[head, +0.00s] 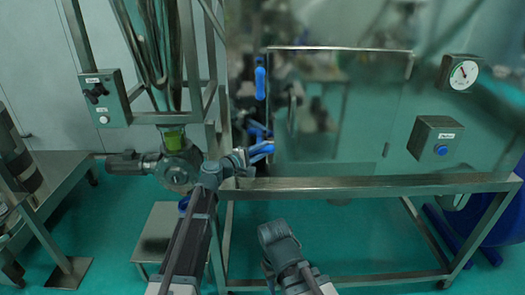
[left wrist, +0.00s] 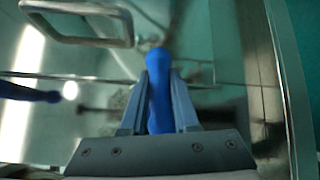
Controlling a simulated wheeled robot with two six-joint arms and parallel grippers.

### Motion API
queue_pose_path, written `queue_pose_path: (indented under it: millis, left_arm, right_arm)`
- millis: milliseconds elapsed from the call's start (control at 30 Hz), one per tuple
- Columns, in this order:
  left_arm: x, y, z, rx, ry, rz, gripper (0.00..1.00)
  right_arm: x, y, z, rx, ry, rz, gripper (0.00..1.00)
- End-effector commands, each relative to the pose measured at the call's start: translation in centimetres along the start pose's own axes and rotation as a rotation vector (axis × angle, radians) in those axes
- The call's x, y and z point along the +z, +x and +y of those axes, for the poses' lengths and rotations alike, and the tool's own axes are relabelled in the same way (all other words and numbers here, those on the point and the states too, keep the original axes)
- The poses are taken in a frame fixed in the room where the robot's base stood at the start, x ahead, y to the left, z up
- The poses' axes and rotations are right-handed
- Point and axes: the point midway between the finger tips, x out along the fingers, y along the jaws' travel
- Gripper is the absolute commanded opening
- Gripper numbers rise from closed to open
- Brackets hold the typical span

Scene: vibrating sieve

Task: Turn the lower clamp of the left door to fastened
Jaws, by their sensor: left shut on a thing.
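The left door (head: 345,120) is a clear panel in a metal frame with a bar handle, which also shows in the left wrist view (left wrist: 85,40). The lower clamp has a blue handle (head: 262,148) at the door's lower left edge. My left gripper (head: 246,160) is shut on this blue handle, which stands between its two fingers in the left wrist view (left wrist: 158,75). The clamp's metal base is mostly hidden. The upper clamp (head: 260,83) has an upright blue handle. The end of my right arm (head: 280,242) is low in front; its fingers cannot be made out.
A metal frame rail (head: 370,185) runs below the door. A gauge (head: 463,75) and a button box (head: 436,138) are on the right. A motor and valve unit (head: 180,170) stands close left of my left arm. Another blue handle (left wrist: 30,93) shows in the left wrist view.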

Motion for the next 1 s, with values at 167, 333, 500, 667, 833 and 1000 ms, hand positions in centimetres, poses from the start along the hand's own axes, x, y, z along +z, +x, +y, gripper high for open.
queue_pose_path:
  millis: [167,333,500,667,833,1000]
  left_arm:
    - [0.0,0.0,0.0,-0.002,0.002,0.001,0.00]
    - [0.1,0.0,0.3,-0.056,0.058,0.016,0.00]
    - [0.0,0.0,0.0,-0.085,0.089,0.025,0.00]
    - [0.0,0.0,-0.1,-0.085,0.090,0.025,0.00]
    - [-0.1,0.0,-0.1,-0.085,0.090,0.025,0.47]
    - [0.0,0.0,-0.1,-0.085,0.089,0.025,0.58]
  right_arm:
    - [0.0,-0.1,0.0,0.000,0.000,0.000,0.50]
    - [0.1,-1.6,0.1,0.000,0.000,0.000,0.50]
    - [0.1,-1.9,0.2,0.000,-0.001,0.000,0.50]
    - [0.1,-1.8,0.2,0.000,-0.001,0.000,0.50]
    - [0.1,-1.8,0.2,0.000,-0.001,0.000,0.50]
    - [0.1,-1.8,0.2,0.000,-0.001,0.000,0.50]
